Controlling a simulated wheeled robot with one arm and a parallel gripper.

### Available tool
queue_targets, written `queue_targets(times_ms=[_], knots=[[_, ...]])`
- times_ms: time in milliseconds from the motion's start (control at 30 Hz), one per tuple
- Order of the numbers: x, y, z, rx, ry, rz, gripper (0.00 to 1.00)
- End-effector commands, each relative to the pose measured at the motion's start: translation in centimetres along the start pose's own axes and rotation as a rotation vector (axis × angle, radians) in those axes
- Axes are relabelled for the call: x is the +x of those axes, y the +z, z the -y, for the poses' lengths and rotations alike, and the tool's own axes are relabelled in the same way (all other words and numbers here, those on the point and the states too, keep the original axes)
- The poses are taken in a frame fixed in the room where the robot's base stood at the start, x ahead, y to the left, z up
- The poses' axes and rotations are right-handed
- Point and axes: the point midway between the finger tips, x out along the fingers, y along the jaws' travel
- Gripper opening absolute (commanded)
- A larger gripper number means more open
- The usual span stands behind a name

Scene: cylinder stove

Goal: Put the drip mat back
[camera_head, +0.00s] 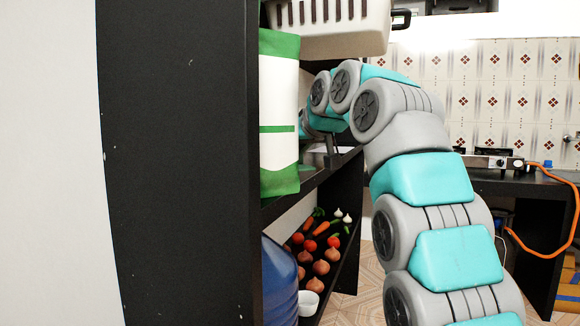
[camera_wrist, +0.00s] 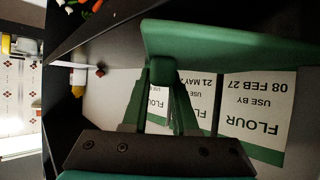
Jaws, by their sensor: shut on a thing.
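In the wrist view my gripper (camera_wrist: 163,72) is shut on a flat green piece, which looks like the drip mat (camera_wrist: 235,46). The mat extends to the right edge of that view, in front of the flour packs (camera_wrist: 258,115). Their labels appear upside down and read "FLOUR" and "USE BY". In the head view my arm reaches in over the upper shelf board. My gripper and the mat are mostly hidden there behind a tall green and white pack (camera_head: 279,105). I cannot tell whether the mat touches the shelf.
A dark shelf unit (camera_head: 180,160) fills the left. A pale basket (camera_head: 330,35) stands above. Vegetables (camera_head: 318,245), a white cup (camera_head: 307,303) and a blue container (camera_head: 278,280) are lower down. A dark counter (camera_head: 500,182) with an orange cable (camera_head: 548,240) is at the right.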

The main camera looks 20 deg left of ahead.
Motion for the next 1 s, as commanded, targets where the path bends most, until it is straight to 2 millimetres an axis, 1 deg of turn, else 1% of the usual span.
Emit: queue_targets(times_ms=[167,367,600,733,767,1000], knots=[[0.6,1.4,0.0,0.001,0.000,0.003,0.00],[1.2,1.9,0.3,0.000,0.000,0.002,0.00],[1.2,1.8,0.3,-0.001,0.000,0.000,0.00],[1.4,2.1,0.3,-0.001,0.000,0.000,0.00],[1.3,2.0,0.3,-0.001,0.000,0.000,0.30],[1.3,2.0,0.3,-0.001,0.000,0.000,0.57]])
